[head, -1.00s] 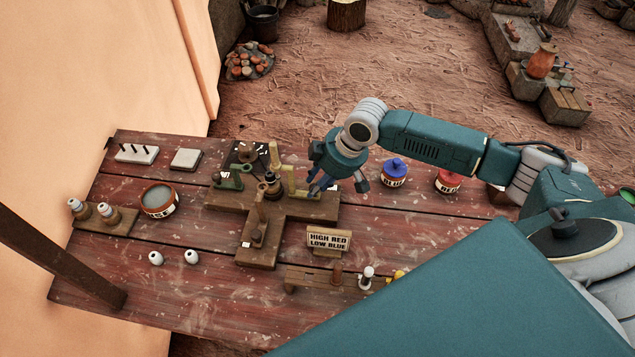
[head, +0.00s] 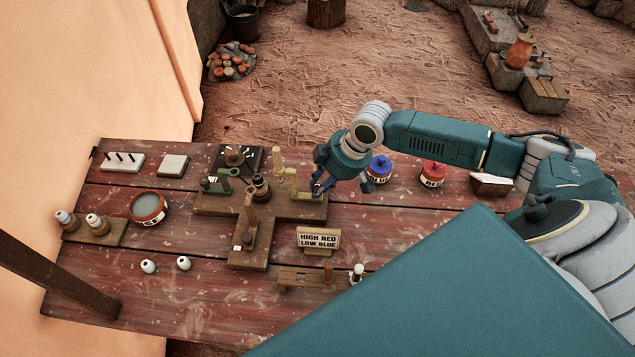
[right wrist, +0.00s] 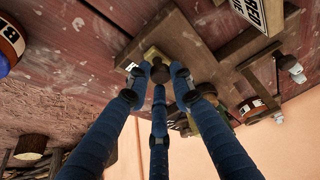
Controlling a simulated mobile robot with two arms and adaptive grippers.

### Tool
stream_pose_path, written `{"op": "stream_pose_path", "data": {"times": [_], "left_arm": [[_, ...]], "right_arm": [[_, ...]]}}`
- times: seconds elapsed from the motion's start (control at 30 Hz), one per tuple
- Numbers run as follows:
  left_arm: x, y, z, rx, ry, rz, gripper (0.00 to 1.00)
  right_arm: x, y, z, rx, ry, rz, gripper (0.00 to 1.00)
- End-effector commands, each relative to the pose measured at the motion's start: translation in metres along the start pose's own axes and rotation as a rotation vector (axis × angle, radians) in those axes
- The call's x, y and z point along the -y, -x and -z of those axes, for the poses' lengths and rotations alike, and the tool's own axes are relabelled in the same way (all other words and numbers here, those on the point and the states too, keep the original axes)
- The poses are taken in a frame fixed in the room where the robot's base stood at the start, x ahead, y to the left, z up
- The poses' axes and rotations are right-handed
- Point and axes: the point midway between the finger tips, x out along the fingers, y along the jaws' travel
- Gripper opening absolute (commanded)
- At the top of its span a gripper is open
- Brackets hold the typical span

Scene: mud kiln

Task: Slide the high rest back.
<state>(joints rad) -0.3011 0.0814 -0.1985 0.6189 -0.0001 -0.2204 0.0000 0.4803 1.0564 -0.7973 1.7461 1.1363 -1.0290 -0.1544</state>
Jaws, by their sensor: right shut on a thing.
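The high rest (head: 281,170), a pale yellow upright piece with an angled foot, stands on the right arm of the T-shaped wooden base (head: 252,256). It stands apart from the dark brown spindle piece (head: 260,188) at the middle of the base. My right gripper (head: 318,189) is at the outer, right end of the rest, shut on it. In the right wrist view the fingers (right wrist: 160,78) close around a dark round knob at the yellowish rest, whose body is partly hidden by a finger. My left gripper is not in view.
A green rest (head: 219,184) stands on the base's left arm. A sign (head: 318,239) reads "HIGH RED LOW BLUE". A blue-lidded jar (head: 380,168) and red-lidded jar (head: 432,175) stand right of my gripper. Two white beads (head: 184,263) lie at front left.

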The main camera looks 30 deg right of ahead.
Motion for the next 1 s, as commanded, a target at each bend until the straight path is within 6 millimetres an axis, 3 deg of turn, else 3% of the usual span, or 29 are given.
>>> {"op": "stream_pose_path", "data": {"times": [0.03,0.07,0.13,0.43,0.57,1.0], "left_arm": [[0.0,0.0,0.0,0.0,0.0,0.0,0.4],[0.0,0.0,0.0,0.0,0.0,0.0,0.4],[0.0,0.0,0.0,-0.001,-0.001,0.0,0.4],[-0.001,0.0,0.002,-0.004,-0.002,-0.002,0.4],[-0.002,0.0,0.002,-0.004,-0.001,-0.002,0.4],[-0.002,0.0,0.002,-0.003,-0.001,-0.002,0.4]], "right_arm": [[0.0,0.0,-0.002,0.005,0.0,0.0,0.0],[0.0,0.0,-0.002,0.006,0.0,-0.001,0.26],[0.0,0.0,-0.002,0.006,0.0,-0.001,0.4],[-0.001,0.001,-0.001,0.004,0.0,-0.001,0.4],[-0.002,0.011,-0.001,0.004,0.0,-0.003,0.4],[-0.001,0.098,-0.003,0.005,0.0,-0.004,0.4]]}}
